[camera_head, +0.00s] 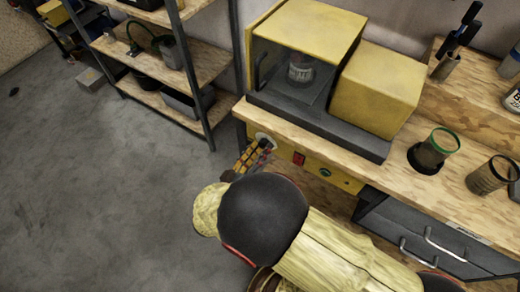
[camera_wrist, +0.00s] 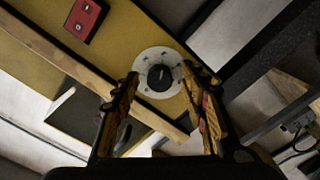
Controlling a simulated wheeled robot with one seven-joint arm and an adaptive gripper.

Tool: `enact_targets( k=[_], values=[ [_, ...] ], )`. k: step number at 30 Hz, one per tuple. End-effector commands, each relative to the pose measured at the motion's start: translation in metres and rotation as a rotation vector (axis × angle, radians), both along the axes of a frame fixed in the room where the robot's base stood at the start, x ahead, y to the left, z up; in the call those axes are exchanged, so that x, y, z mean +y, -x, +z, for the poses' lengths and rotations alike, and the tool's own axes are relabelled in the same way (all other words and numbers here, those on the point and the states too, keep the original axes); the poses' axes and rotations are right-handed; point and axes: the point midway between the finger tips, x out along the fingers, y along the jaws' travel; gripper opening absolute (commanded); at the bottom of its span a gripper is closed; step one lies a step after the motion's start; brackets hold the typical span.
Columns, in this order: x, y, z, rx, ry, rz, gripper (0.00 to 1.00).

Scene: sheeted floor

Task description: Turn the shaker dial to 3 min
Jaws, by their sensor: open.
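The shaker dial (camera_wrist: 160,77) is a dark round knob on a white round scale plate, set in a yellow panel (camera_wrist: 100,75) in the wrist view. A small light mark shows on the knob, but the scale figures are too small to read. In the head view the white plate (camera_head: 264,138) shows at the left end of the panel, partly hidden by my gripper (camera_head: 254,152). In the wrist view my gripper (camera_wrist: 161,85) is open, with one fingertip on each side of the dial. Whether the fingertips touch it cannot be told. The shaker box (camera_head: 300,65) stands on the bench above and holds a jar (camera_head: 300,69).
A red switch (camera_head: 299,159) and a green button (camera_head: 324,173) are right of the dial on the panel. A wooden bench (camera_head: 420,185) holds mesh cups (camera_head: 435,149). A shelf rack (camera_head: 165,60) stands left; the grey floor (camera_head: 80,190) is mostly clear.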

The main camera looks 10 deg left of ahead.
Motion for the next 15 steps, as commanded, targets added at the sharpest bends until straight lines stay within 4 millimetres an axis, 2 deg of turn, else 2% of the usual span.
enact_targets(
  k=[5, 15],
  values=[
    [0.008, 0.017, 0.000, 0.000, 0.000, 0.004, 0.43],
    [0.034, 0.077, -0.001, 0.000, 0.000, 0.006, 0.43]
  ],
)
